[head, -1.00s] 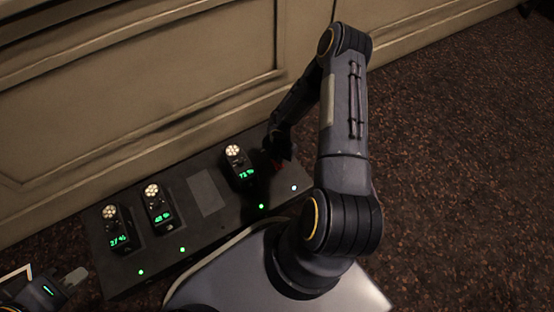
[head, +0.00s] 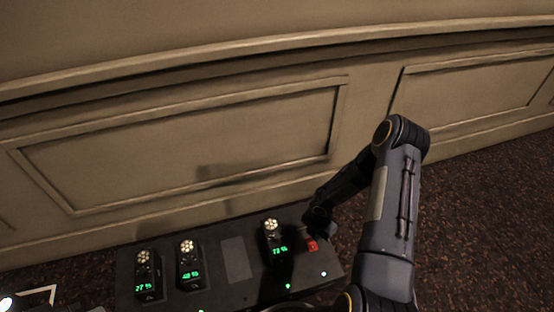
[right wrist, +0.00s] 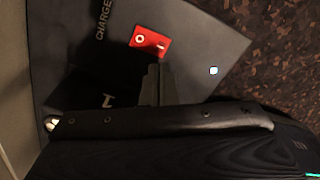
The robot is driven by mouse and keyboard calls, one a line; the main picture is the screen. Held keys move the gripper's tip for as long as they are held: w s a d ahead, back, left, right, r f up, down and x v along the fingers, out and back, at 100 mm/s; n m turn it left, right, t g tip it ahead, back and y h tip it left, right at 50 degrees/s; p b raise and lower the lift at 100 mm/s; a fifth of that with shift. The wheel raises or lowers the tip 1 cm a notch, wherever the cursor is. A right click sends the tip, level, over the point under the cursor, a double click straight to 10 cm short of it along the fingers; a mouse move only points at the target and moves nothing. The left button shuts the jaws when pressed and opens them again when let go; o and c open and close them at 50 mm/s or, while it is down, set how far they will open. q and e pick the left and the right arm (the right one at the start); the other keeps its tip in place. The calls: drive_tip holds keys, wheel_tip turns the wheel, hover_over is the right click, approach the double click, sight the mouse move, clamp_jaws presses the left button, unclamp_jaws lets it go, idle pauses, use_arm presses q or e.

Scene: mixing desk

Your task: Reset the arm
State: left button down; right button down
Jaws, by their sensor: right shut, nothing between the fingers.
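In the right wrist view the red block (right wrist: 150,41) has a pale round mark and a small white icon. The dark shut fingers (right wrist: 157,75) point toward it, and I cannot tell whether they touch it. My right arm comes up from the bottom right and bends down at the elbow to the desk. My left gripper is not in view.
Several black devices with lit white tops and green readouts stand in slots on the desk, one of them (head: 272,238) left of the gripper. A panelled wall (head: 190,150) rises behind. Dark carpet (head: 490,220) lies open at the right.

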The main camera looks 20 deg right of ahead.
wheel_tip(320, 180, up, 25)
drive_tip(key=d+m+t+h, duration=0.1)
drive_tip(key=m+t, duration=0.1)
drive_tip(key=m, duration=0.9)
drive_tip(key=s+a+r+m+t+y, duration=0.4)
drive_tip(key=s+a+r+m, duration=0.9)
drive_tip(key=s+r, duration=0.3)
wheel_tip(320, 180, up, 37)
drive_tip(key=p, duration=3.6)
drive_tip(key=shift+s+a+f+y+p, duration=0.2)
drive_tip(key=shift+a+y+p, duration=0.1)
drive_tip(key=shift+a+y, duration=0.15)
